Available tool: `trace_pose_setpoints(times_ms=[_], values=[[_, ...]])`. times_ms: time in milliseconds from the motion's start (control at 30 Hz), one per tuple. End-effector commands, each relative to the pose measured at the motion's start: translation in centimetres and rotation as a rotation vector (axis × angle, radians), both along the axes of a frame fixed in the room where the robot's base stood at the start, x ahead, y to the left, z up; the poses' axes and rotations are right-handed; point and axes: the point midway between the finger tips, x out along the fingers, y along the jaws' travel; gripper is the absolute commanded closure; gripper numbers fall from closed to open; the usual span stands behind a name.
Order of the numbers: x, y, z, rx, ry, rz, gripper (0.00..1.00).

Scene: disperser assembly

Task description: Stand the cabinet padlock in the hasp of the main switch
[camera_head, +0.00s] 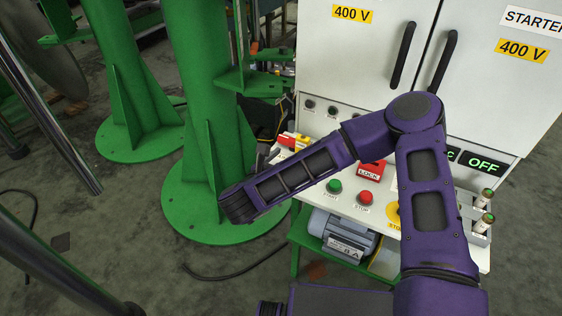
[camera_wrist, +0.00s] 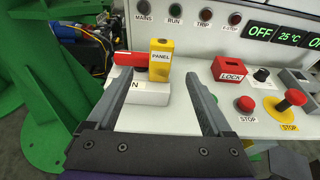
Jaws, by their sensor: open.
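The yellow padlock marked PANEL (camera_wrist: 161,62) stands upright on the main switch, right beside its red handle (camera_wrist: 129,58). The switch has a white base (camera_wrist: 150,94) with a partly hidden label. The padlock's lower end meets the base, but I cannot tell how deep it sits in the hasp. In the head view the padlock (camera_head: 301,140) shows small, partly behind my arm. My gripper (camera_wrist: 153,80) is open and empty in the wrist view, its fingers spread to the left and right of the switch and padlock. In the head view I cannot make out its fingers.
On the white console right of the switch are a red LOCK block (camera_wrist: 231,69), a red STOP button (camera_wrist: 245,104) and a yellow-collared red stop knob (camera_wrist: 290,101). Indicator lamps line the panel behind. A green column (camera_head: 205,110) stands to the left.

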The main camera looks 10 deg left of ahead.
Motion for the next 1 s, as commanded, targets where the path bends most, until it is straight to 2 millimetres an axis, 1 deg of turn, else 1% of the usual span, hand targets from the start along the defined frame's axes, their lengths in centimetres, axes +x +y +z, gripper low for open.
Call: trace_pose_setpoints(times_ms=[33, 200, 300, 400, 1000], values=[[-0.6, 0.4, 0.5, -0.004, -0.005, 0.006, 0.15], [-2.5, 1.0, 1.0, -0.002, -0.005, 0.002, 0.15], [-3.4, 1.2, 1.3, 0.000, -0.005, -0.001, 0.15], [-3.8, 1.3, 1.4, 0.000, -0.005, -0.005, 0.15], [-3.9, 1.5, 1.4, -0.010, -0.006, 0.007, 0.15]])
